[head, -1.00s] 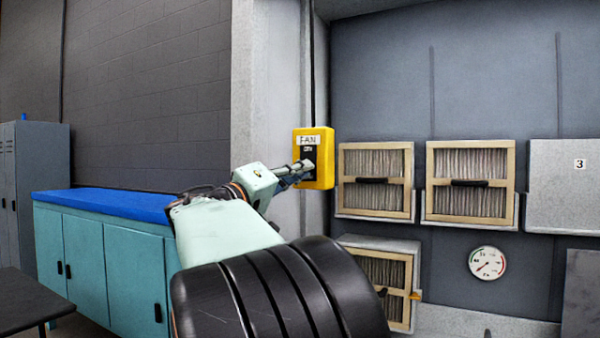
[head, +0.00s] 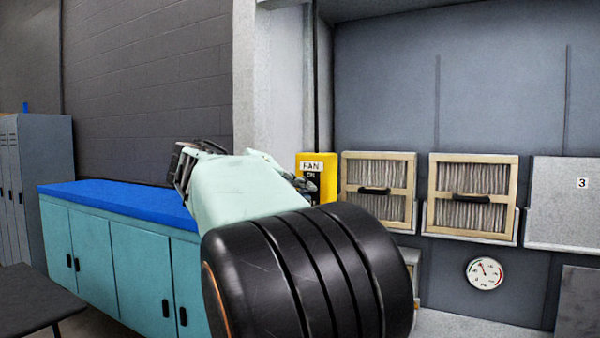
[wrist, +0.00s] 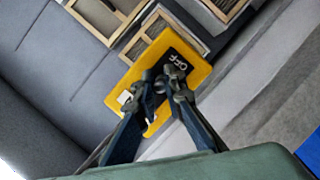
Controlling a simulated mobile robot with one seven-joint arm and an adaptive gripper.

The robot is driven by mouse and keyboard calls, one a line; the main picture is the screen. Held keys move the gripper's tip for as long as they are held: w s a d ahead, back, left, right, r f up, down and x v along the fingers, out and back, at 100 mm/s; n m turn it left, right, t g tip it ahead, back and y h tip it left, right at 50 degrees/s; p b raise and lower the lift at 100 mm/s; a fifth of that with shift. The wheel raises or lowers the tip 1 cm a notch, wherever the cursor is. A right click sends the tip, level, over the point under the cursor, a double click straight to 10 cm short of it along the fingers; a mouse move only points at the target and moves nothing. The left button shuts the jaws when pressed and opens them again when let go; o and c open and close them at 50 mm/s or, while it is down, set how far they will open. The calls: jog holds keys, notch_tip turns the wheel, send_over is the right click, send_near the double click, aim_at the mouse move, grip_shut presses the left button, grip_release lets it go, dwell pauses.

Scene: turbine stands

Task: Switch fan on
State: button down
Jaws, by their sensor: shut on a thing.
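The yellow fan switch box (head: 312,160) is on the pillar, with a white FAN label and ON lettering at its top. In the wrist view the box (wrist: 196,72) appears tilted, with OFF lettering on its black plate (wrist: 183,60). My gripper (wrist: 164,84) is at the black plate, its fingertips close together on the switch lever, which they mostly hide. In the head view my gripper (head: 307,184) is at the front of the box, and my arm hides the box's lower part.
Framed filters (head: 378,170) are on the grey wall right of the box. A round gauge (head: 484,273) is below them, its needle pointing up and slightly left. A teal cabinet (head: 95,250) with a blue top is left of my arm.

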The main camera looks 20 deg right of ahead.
jog(key=r+g+y+p, duration=0.1)
jog(key=p, duration=0.2)
jog(key=shift+r+y+p, duration=0.25)
jog(key=shift+y+p, duration=0.05)
jog(key=shift+p, duration=0.1)
jog(key=shift+d+g+y+p, duration=0.15)
jog(key=shift+g+y+p, duration=0.3)
jog(key=shift+p, duration=0.55)
jog(key=shift+w+f+n+y+p, duration=0.1)
jog(key=shift+n+y+p, duration=0.25)
jog(key=shift+p, duration=0.1)
jog(key=c, duration=2.3)
grip_release()
jog(key=v, duration=1.2)
